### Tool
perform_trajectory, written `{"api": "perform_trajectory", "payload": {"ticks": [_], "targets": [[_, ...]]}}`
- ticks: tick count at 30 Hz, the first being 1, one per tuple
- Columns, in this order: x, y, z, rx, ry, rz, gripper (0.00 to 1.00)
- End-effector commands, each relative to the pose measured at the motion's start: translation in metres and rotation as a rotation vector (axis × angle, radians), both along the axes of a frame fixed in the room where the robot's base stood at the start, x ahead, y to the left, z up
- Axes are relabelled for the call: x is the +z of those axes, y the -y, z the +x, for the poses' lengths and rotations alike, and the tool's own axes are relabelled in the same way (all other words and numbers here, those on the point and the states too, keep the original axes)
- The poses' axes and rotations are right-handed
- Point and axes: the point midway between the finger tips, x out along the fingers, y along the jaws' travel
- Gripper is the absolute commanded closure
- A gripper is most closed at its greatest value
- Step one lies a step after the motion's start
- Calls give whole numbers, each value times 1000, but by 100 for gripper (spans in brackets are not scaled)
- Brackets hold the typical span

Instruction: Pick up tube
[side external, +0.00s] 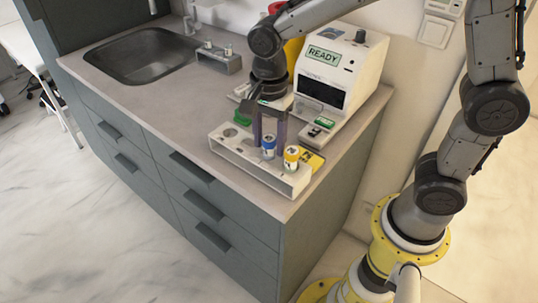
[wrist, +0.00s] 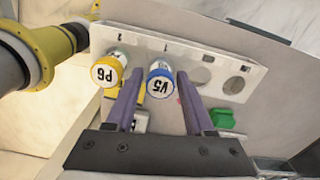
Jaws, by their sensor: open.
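A rack (side external: 226,150) stands at the counter's front right. A blue-capped tube (side external: 268,143) and a yellow-capped tube (side external: 291,153) stand upright in it, at its right end. In the wrist view, the blue-capped tube reads V5 (wrist: 160,84) and the yellow-capped tube reads P6 (wrist: 105,72); the rack (wrist: 140,42) also has two empty holes. My gripper (side external: 269,132) is open above the rack, close to the blue-capped tube. In the wrist view, its purple fingers (wrist: 158,76) appear on either side of the blue cap. Contact cannot be told.
A white analyser marked READY (side external: 341,72) stands behind the rack. A green-topped item (side external: 243,117) lies beside the rack's far end. A smaller rack (side external: 219,60) stands near the sink (side external: 146,56). Counter left of the main rack is clear.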

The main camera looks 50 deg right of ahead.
Motion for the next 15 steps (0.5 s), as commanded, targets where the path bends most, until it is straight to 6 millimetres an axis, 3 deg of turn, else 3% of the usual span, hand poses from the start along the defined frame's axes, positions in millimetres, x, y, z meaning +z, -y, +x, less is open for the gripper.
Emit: {"api": "perform_trajectory", "payload": {"ticks": [1, 10, 15], "targets": [[0, 0, 0, 0, 0, 0, 46], [1, 0, 0, 0, 1, 0, 100], [1, 0, 0, 0, 1, 0, 100]]}}
